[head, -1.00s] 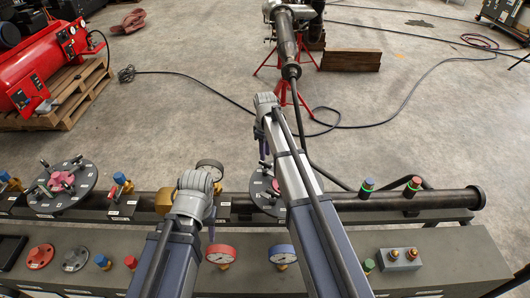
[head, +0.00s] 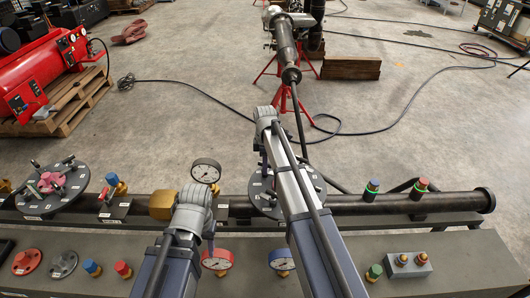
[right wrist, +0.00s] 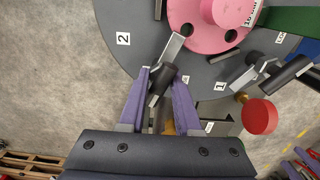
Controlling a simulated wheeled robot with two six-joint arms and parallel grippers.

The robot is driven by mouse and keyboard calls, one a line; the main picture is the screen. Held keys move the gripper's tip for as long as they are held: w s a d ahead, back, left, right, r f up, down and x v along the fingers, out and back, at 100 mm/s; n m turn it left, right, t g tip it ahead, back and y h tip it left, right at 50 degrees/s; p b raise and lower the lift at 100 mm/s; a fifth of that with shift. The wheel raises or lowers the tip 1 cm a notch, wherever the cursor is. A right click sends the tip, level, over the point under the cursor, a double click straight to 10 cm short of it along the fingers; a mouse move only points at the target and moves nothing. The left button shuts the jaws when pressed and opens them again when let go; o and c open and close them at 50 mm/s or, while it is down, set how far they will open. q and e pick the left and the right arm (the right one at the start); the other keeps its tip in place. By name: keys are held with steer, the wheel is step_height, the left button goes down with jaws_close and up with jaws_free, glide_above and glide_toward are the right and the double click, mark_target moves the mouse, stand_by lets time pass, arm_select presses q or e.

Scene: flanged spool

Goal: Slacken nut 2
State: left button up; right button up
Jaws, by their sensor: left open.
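A dark round flange (head: 257,207) sits mid-pipe in the head view, partly hidden by my right arm. The right wrist view shows this flange (right wrist: 120,60) close up, with a pink hub (right wrist: 190,15) and labels 1 and 2. My right gripper (right wrist: 162,75) has its purple fingers spread either side of a metal lever with a black grip (right wrist: 160,88). I cannot tell whether they touch it, nor which number it belongs to. Another lever stands beside label 1 (right wrist: 285,75). My left gripper (head: 209,243) is open above the bench; its fingertips are mostly hidden.
A second flange with a pink hub (head: 50,182) is at the left. Gauges (head: 206,171), coloured knobs (head: 123,269) and valves crowd the pipe (head: 455,202) and bench. A red knob (right wrist: 258,116) is right of the right gripper. Open floor lies beyond.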

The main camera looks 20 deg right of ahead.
steer(key=n, duration=1.5)
steer(key=shift+m, duration=1.2)
step_height(320, 180, up, 7)
steer(key=p, duration=0.7)
steer(key=shift+d, duration=0.1)
